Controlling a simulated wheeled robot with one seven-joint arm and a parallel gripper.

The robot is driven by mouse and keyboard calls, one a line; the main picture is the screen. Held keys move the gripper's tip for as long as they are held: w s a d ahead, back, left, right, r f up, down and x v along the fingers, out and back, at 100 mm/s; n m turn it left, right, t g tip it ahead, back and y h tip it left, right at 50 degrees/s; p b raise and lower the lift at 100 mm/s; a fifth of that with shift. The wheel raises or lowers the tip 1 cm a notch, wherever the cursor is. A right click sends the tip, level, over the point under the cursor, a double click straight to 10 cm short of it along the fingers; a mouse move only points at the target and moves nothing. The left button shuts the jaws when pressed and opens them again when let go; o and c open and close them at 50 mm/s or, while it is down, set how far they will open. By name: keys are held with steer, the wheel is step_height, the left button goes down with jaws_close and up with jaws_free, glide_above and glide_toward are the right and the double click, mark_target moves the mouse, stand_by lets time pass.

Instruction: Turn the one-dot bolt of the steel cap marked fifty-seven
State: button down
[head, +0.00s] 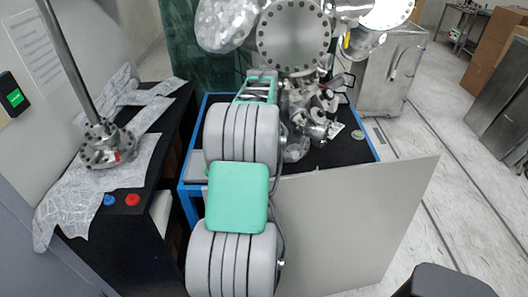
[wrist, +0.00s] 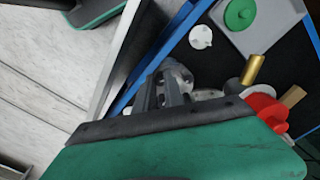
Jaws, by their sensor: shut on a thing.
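In the wrist view, the dark fingers of my gripper (wrist: 162,90) point down over the black top of a blue-edged bench. They are shut on a grey steel part (wrist: 178,75), mostly hidden by the fingers and the green gripper body. I cannot read a fifty-seven or see bolt dots, so I cannot tell whether this part is the steel cap or its bolt. In the head view my arm reaches to the bench and hides the gripper. A cluster of steel fittings (head: 315,110) stands just right of the arm, below a large bolted steel flange (head: 293,35).
Around the gripper are a gold cylinder (wrist: 252,70), a red part (wrist: 268,110), a white disc (wrist: 201,37) and a green disc (wrist: 240,14) on a grey plate. A grey panel (head: 345,225) fronts the bench. A rod-mounted flange (head: 107,147) stands on the left table.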

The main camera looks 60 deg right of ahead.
steer(key=c, duration=1.7)
jaws_free()
step_height(320, 180, up, 8)
steer(key=shift+f+b, duration=0.1)
steer(key=shift+b, duration=0.2)
